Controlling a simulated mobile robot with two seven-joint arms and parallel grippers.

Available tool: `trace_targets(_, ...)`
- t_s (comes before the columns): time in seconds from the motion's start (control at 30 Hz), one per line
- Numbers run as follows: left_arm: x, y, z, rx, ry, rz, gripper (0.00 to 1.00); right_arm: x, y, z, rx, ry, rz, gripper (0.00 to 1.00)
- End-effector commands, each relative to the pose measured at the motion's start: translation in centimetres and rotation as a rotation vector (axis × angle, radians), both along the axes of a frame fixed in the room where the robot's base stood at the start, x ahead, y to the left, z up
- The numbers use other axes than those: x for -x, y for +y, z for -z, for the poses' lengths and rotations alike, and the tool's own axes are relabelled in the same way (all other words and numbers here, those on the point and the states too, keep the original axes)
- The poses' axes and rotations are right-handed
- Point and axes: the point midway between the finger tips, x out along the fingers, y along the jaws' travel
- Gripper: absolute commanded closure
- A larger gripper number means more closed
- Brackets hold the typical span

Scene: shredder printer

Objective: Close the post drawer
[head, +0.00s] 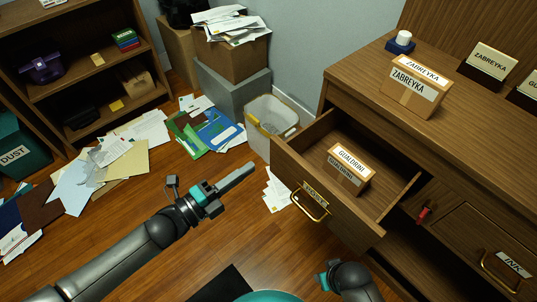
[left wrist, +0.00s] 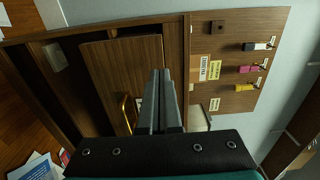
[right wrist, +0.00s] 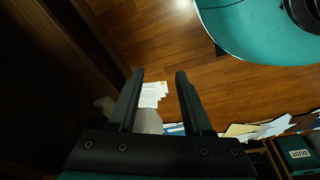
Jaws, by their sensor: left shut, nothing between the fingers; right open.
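The wooden drawer (head: 330,205) is pulled out of the desk in the head view. It has a brass handle (head: 309,206) and a small label, too small to read surely, on its front. A small box marked GUALDRINI (head: 350,170) sits inside it. My left gripper (head: 248,168) is shut and empty, left of the drawer front and apart from it. Its closed fingers also show in the left wrist view (left wrist: 160,75), with a brass handle (left wrist: 126,112) on a wooden front beyond. My right gripper (right wrist: 160,75) is open and empty, over the floor.
A cabinet door marked INK (head: 470,240) is right of the drawer, with a red item (head: 423,214) beside it. A ZABREYKA box (head: 415,88) stands on the desk top (head: 460,110). A white bin (head: 270,120) is behind the drawer. Papers (head: 110,160) litter the floor at left.

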Motion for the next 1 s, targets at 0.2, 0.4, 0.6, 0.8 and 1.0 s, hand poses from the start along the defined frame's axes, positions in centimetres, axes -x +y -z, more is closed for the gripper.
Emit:
trace_targets(0.2, -2.4, -3.0, 0.0, 0.003, -0.002, 0.001, 1.0, -0.7, 0.6, -1.7, -0.009, -0.007, 0.002, 0.5)
trace_targets(0.4, -3.9, -4.9, 0.1, 0.001, 0.0, 0.0, 1.0, -1.8, 0.8, -3.2, -0.012, -0.031, 0.003, 0.5)
trace_targets(0.6, -4.6, -5.8, 0.0, 0.001, 0.002, -0.001, 1.0, -2.2, 0.8, -4.0, -0.013, -0.042, 0.004, 0.5)
trace_targets(0.8, -4.6, -5.9, 0.0, 0.0, 0.002, -0.001, 1.0, -2.3, 0.8, -4.2, -0.014, -0.044, 0.004, 0.5)
trace_targets(1.0, -4.6, -5.9, 0.0, 0.001, 0.002, -0.001, 1.0, -2.3, 0.8, -4.2, -0.014, -0.044, 0.004, 0.5)
